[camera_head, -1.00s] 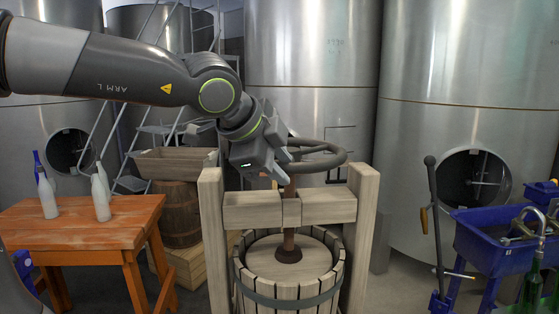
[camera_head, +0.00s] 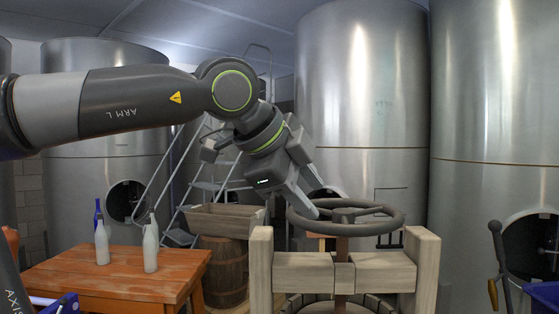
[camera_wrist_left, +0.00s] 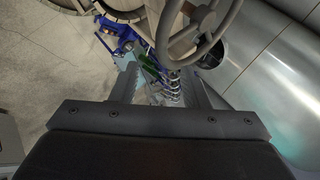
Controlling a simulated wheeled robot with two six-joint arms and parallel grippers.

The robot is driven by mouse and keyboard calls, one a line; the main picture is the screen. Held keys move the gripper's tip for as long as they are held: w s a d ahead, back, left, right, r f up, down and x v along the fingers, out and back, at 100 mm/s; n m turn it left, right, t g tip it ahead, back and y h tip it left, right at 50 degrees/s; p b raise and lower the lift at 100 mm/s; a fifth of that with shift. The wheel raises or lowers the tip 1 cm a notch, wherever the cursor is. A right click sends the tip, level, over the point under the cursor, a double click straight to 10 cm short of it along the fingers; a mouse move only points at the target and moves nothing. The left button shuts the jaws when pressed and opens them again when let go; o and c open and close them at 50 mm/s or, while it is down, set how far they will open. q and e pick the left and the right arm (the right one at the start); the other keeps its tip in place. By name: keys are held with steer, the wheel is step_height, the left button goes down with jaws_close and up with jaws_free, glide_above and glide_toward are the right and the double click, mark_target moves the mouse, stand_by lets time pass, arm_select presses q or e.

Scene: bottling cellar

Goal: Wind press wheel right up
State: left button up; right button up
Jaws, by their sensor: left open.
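The press wheel (camera_head: 366,228) is a dark grey handwheel on a rusty screw (camera_head: 341,262) above the wooden press frame (camera_head: 300,272). The screw passes through the crossbeam, and the basket below is mostly cut off by the picture's lower edge. My left gripper (camera_head: 309,207) comes in from the upper left, its fingers pointing down at the wheel's left rim. It is open. In the left wrist view the two fingers of the left gripper (camera_wrist_left: 161,88) stand apart, with the wheel (camera_wrist_left: 200,30) just beyond them. I cannot tell whether a finger touches the rim. My right gripper is not seen.
An orange table (camera_head: 112,278) with white bottles (camera_head: 150,245) and a blue one stands at the left. A barrel (camera_head: 224,268) with a wooden trough (camera_head: 226,218) is behind. Large steel tanks (camera_head: 362,110) close off the back. A lever (camera_head: 499,260) stands at the right.

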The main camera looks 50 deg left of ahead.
arm_select(q)
steer(key=p+v, duration=0.1)
steer(key=v, duration=0.7)
steer(key=shift+p, duration=0.3)
steer(key=shift+w, duration=0.1)
